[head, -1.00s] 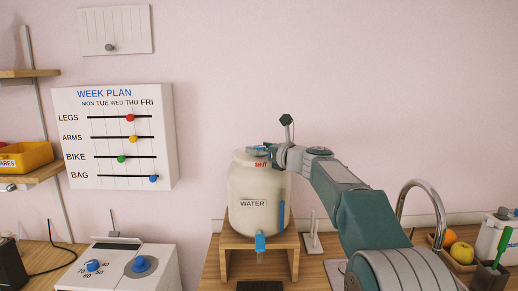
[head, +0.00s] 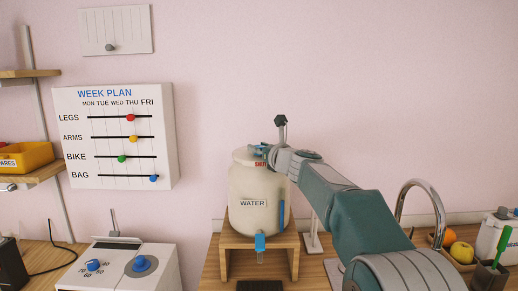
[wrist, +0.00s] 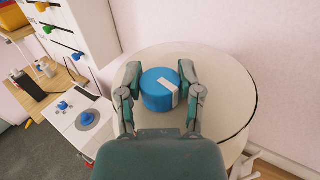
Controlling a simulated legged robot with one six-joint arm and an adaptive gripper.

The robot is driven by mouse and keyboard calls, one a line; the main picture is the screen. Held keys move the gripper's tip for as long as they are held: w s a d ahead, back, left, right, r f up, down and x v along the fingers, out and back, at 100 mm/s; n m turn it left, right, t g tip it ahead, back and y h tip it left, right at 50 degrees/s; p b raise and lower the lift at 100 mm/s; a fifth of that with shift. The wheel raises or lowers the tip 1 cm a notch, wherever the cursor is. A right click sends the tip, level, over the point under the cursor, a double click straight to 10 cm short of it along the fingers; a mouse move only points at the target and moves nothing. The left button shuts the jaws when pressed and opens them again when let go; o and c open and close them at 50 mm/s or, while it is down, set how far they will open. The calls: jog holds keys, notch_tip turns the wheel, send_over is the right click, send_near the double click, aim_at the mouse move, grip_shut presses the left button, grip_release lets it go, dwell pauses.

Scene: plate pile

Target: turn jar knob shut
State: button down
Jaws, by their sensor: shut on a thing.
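The cream jar (head: 255,190) labelled WATER stands on a small wooden stand (head: 258,243). Red lettering reading SHUT shows near its top edge in the head view. In the wrist view, the blue knob (wrist: 160,89) with a white stripe sits on the round jar lid (wrist: 230,95). The stripe runs from near the middle towards the right edge of the knob. My gripper (wrist: 159,78) has a finger on each side of the knob and is shut on it. In the head view, my gripper (head: 262,149) is over the jar top and mostly hides the knob.
A blue tap (head: 260,243) is at the jar's foot. A white box with blue dials (head: 93,265) stands at the left. A curved metal faucet (head: 438,205) and fruit (head: 461,251) are at the right. The wall above the jar is clear.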

jog(key=shift+r+m+t+h, duration=0.1)
jog(key=shift+m+t+h, duration=0.7)
jog(key=shift+h, duration=0.5)
jog(key=shift+c, duration=1.3)
grip_release()
jog(key=v, duration=1.1)
jog(key=shift+s, duration=0.35)
jog(key=shift+d, duration=0.1)
